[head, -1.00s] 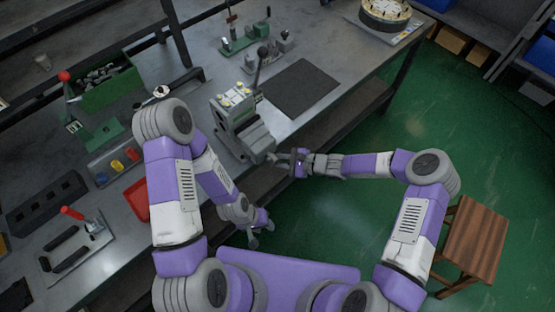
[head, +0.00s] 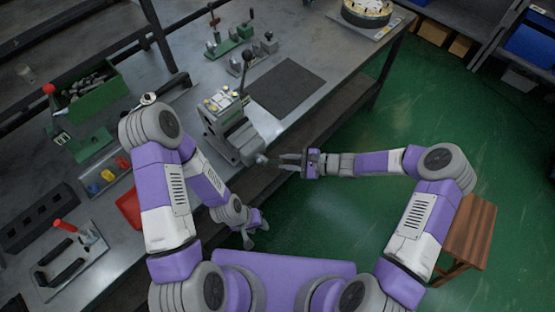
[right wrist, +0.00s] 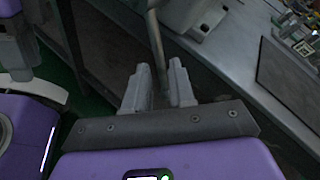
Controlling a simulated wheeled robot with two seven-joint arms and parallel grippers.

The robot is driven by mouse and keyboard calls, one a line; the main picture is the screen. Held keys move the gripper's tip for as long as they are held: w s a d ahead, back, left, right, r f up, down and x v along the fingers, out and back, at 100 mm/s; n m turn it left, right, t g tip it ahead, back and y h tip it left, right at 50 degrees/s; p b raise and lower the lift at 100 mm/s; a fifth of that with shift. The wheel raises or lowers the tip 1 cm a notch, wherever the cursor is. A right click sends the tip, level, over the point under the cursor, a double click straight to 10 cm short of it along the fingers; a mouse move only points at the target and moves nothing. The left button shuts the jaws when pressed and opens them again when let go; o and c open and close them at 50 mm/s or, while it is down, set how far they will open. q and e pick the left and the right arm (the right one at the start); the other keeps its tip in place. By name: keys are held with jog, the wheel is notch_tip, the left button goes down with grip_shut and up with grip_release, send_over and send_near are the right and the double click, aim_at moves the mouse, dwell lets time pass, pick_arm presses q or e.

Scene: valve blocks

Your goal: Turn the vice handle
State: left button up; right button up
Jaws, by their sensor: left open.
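The grey vice (head: 234,135) stands at the front edge of the workbench, with its front end facing my right gripper. My right gripper (head: 282,160) is level with that front end, just off the bench edge. In the right wrist view its two fingers (right wrist: 160,75) are apart, and a thin metal bar (right wrist: 155,38), apparently the vice handle, runs between them. I see no clear contact of fingers and bar. In the head view the handle is too small to make out. My left gripper (head: 256,232) is open and empty, low in front of the bench.
A dark mat (head: 288,87) lies right of the vice. Toggle clamps (head: 230,40), a green bin (head: 97,101) and a red tray (head: 129,207) are on the bench. A wooden stool (head: 470,235) stands on the green floor at right. The floor between is clear.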

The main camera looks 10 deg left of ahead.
jog(key=shift+d+r, duration=0.1)
jog(key=shift+d, duration=0.15)
